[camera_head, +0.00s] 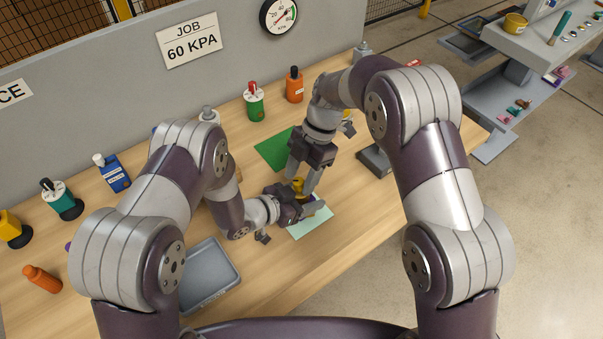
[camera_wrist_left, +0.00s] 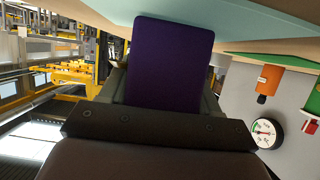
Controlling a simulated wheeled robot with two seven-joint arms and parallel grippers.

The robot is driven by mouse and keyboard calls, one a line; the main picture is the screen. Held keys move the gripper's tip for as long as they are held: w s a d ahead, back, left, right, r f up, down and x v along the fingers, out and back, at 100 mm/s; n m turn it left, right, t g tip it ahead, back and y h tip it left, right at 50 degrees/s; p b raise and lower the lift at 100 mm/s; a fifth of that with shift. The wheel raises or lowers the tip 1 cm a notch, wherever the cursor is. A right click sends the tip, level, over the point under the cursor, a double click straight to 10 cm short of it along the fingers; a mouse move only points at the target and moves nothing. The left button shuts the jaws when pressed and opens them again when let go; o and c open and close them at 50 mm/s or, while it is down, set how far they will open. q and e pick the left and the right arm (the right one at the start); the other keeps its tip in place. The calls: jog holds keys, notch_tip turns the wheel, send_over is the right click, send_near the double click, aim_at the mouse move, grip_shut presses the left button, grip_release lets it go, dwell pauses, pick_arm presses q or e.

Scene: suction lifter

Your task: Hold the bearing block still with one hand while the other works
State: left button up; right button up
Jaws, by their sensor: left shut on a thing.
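My left gripper (camera_head: 311,207) is low over the pale green mat (camera_head: 313,223) in the head view. In the left wrist view it is shut on a dark purple block (camera_wrist_left: 168,62), which fills the space between its fingers. I take this to be the bearing block; in the head view the gripper mostly hides it. My right gripper (camera_head: 304,184) points down just above my left one, its fingers apart on either side of a small yellow thing (camera_head: 298,187). I cannot tell whether the fingers grip it.
A grey tray (camera_head: 209,280) lies at the front left. A dark green mat (camera_head: 272,152) lies behind the grippers. Several bottles, including a green one (camera_head: 254,103) and an orange one (camera_head: 294,86), line the back by the grey panel. A gauge (camera_head: 279,17) hangs there.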

aim_at(299, 186)
pick_arm(q)
jog(key=o, duration=1.3)
pick_arm(e)
jog(key=v, duration=1.2)
pick_arm(q)
jog(key=shift+v, duration=3.5)
jog(key=shift+o, duration=0.5)
jog(key=shift+r, duration=0.1)
